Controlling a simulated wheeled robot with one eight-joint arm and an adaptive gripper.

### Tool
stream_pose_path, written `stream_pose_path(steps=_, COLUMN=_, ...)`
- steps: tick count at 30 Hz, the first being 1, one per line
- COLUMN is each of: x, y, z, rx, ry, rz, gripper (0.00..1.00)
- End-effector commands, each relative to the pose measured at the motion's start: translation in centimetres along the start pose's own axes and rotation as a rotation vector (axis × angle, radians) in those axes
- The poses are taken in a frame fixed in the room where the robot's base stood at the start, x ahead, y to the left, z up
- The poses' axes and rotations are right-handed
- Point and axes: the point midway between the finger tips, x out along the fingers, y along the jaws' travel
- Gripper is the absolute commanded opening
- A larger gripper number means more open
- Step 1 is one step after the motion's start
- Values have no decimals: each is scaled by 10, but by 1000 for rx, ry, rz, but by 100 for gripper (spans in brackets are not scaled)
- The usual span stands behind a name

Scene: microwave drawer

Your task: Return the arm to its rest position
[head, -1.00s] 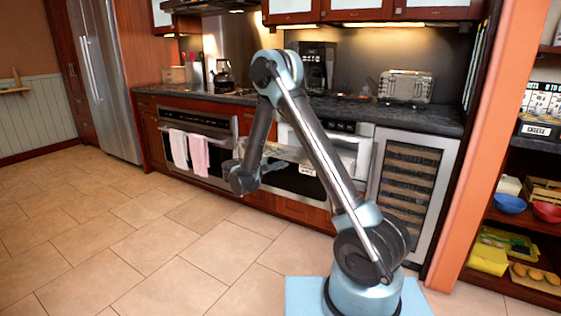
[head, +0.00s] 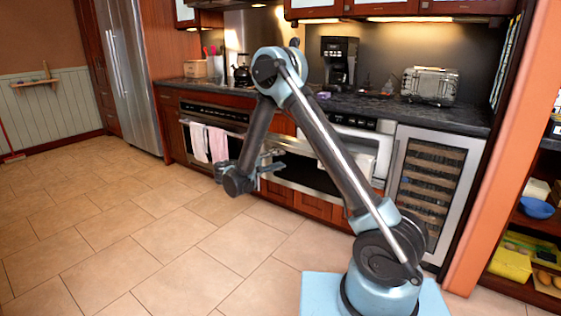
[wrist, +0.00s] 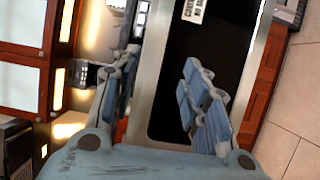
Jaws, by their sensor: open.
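My arm rises from its light blue base and bends down at the elbow in the head view, in front of the counter. My gripper (head: 272,165) hangs at the left end of the forearm, above the tile floor and in front of the microwave drawer (head: 312,178). In the wrist view my gripper (wrist: 160,62) has its two blue-grey fingers spread apart, with nothing between them. Beyond them is a dark panel in a metal frame (wrist: 258,62), seen sideways. My arm covers part of the drawer in the head view; I cannot tell how far it stands out.
An oven (head: 232,140) with towels is left of the drawer, and a wine cooler (head: 432,185) is right. A coffee maker (head: 340,62) and toaster (head: 430,85) stand on the counter. An orange post (head: 500,170) and shelves are at right. The floor (head: 110,220) at left is clear.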

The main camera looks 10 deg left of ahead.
Motion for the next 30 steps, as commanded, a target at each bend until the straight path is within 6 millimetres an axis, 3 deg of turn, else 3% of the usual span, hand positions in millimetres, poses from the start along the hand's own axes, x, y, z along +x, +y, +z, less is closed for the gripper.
stream_pose_path(steps=8, x=3, y=2, z=1, rx=-1, ry=-2, rz=-5, gripper=42)
stream_pose_path(steps=14, x=32, y=20, z=15, rx=-16, ry=-26, rz=-72, gripper=42)
stream_pose_path(steps=23, x=94, y=54, z=62, rx=-36, ry=-78, rz=-250, gripper=42)
stream_pose_path(steps=30, x=131, y=73, z=112, rx=-32, ry=-118, rz=-393, gripper=42)
